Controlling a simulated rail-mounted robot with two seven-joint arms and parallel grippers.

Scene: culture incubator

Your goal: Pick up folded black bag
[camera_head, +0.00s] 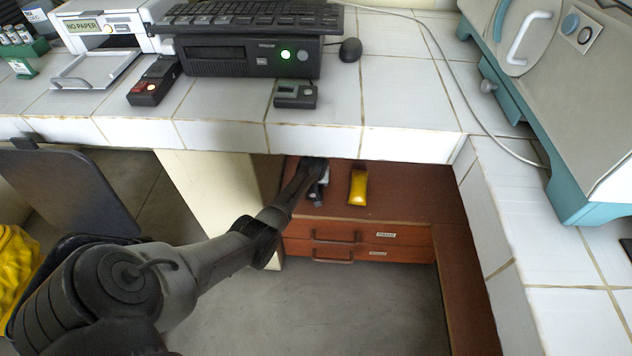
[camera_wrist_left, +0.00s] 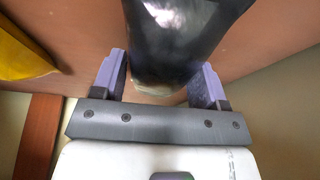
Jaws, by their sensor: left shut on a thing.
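The folded black bag (camera_wrist_left: 178,40) shows in the left wrist view as a dark, glossy, rounded thing between the two purple-grey fingers. My left gripper (camera_wrist_left: 160,80) is shut on its near end, with one finger on each side. In the head view my left gripper (camera_head: 318,184) is over the top of the red-brown drawer cabinet (camera_head: 400,206), under the worktop. There the bag is hard to tell from my dark arm. Whether the bag touches the cabinet top is unclear. My right gripper is not in view.
A yellow packet (camera_head: 357,187) lies just right of my left gripper; it also shows in the left wrist view (camera_wrist_left: 20,55). The white tiled worktop (camera_head: 400,142) overhangs the cabinet. A cream panel (camera_head: 215,190) stands left of it. Grey floor (camera_head: 350,310) is open in front.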

